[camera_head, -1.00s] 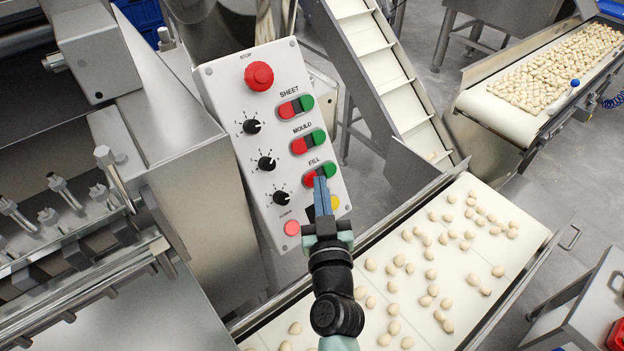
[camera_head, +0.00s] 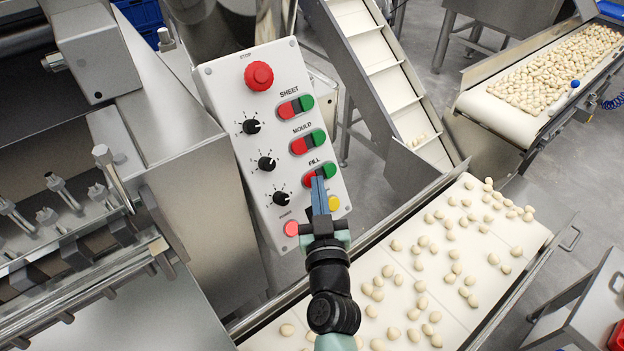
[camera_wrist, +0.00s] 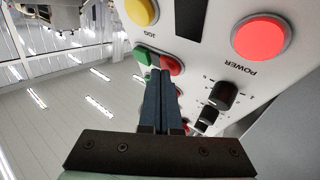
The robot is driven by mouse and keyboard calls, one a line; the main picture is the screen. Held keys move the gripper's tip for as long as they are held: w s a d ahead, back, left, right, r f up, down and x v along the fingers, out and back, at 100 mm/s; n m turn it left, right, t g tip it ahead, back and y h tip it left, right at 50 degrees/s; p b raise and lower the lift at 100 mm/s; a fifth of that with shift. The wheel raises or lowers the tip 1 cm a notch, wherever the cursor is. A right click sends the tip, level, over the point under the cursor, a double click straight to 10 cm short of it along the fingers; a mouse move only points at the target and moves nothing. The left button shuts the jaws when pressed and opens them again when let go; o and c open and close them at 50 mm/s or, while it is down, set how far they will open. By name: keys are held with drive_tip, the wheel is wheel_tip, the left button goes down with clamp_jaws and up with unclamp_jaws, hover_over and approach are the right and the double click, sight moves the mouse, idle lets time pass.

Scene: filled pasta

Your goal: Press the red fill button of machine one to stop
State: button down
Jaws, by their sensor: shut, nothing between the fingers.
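The control panel (camera_head: 228,98) is a light slanted plate with SHEET, MOULD and FILL button pairs, each red on the left and green on the right. The red fill button (camera_head: 309,179) is partly hidden behind my gripper (camera_head: 318,181). The green fill button (camera_head: 329,169) is just right of the fingertips. My gripper is shut and empty, its blue fingertips over the red fill button's right side. In the wrist view the fingertips (camera_wrist: 160,72) overlap the red button (camera_wrist: 173,66) beside the green one (camera_wrist: 146,54). I cannot tell whether they touch it.
A red stop knob (camera_head: 259,75) is at the panel's top. Black dials (camera_head: 266,163) are on its left. A yellow jog button (camera_head: 333,202) and a red power button (camera_head: 291,228) are below. A conveyor (camera_head: 480,245) carrying filled pieces runs at the lower right.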

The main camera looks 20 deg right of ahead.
idle(0.5)
drive_tip(key=shift+s+d+r, duration=0.2)
drive_tip(key=shift+s+r, duration=0.15)
drive_tip(key=shift+s, duration=0.25)
drive_tip(key=shift+s+d+r+p, duration=0.1)
drive_tip(key=shift+s+d+r, duration=0.15)
drive_tip(key=shift+s+r, duration=0.3)
drive_tip(key=shift+s+d+r+p, duration=0.1)
drive_tip(key=shift+s+d+r, duration=0.2)
drive_tip(key=shift+s, duration=0.5)
drive_tip(key=shift+s+d+r+p, duration=0.1)
drive_tip(key=shift+s+d+r, duration=0.1)
drive_tip(key=shift+s+r, duration=0.4)
drive_tip(key=shift+f, duration=0.1)
